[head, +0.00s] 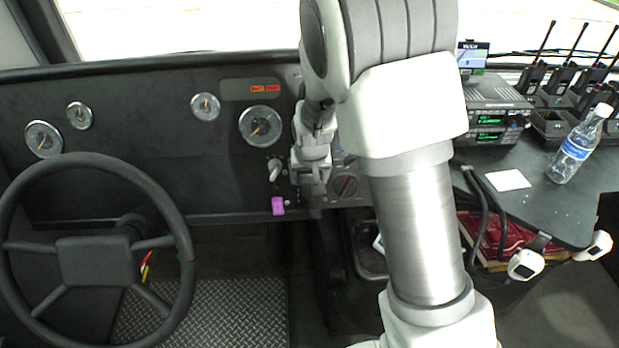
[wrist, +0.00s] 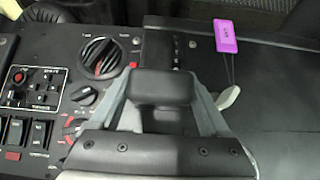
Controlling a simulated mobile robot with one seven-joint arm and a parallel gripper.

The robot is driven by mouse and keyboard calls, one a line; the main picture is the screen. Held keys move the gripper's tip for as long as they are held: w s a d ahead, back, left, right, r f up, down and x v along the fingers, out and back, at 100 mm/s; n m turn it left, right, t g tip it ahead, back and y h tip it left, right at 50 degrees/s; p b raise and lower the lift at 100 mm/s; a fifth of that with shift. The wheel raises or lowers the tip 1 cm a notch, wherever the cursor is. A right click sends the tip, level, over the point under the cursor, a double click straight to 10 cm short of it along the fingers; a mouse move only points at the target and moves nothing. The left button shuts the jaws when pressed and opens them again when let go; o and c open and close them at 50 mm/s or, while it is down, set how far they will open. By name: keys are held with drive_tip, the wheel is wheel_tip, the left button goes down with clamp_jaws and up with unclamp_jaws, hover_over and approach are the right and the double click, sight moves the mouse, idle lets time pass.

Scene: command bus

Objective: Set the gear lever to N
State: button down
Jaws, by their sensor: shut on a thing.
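The gear lever's black block-shaped knob (wrist: 160,87) sits between the two grey fingers of my gripper (wrist: 162,108) in the wrist view. The gripper is shut on it. The dark gear plate (wrist: 176,52) with small pale marks lies just beyond the knob. The marks are too small to read, and the knob and gripper hide part of the plate, so I cannot tell which position the lever is in. In the head view my gripper (head: 308,178) is at the dashboard, right of the purple tag, and my arm hides much of that area.
A purple tag (wrist: 228,36) hangs close to a pale lever (wrist: 229,97). A rotary knob (wrist: 101,56) and switches sit left of the gripper. The steering wheel (head: 95,258) is at the left. A radio (head: 490,115) and bottle (head: 581,145) stand on the right table.

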unclamp_jaws()
drive_tip(key=p+v, duration=0.4)
drive_tip(key=v, duration=1.3)
drive_tip(key=shift+s+r+p, duration=0.15)
drive_tip(key=shift+p, duration=0.2)
drive_tip(key=shift+r, duration=0.1)
drive_tip(key=s+d+r+p, duration=0.5)
drive_tip(key=s+r, duration=0.5)
drive_tip(key=s+d+r+t+p, duration=0.1)
drive_tip(key=s+d+r+p, duration=0.3)
drive_tip(key=s+r, duration=0.7)
drive_tip(key=shift+d+p, duration=0.4)
drive_tip(key=shift+p, duration=0.35)
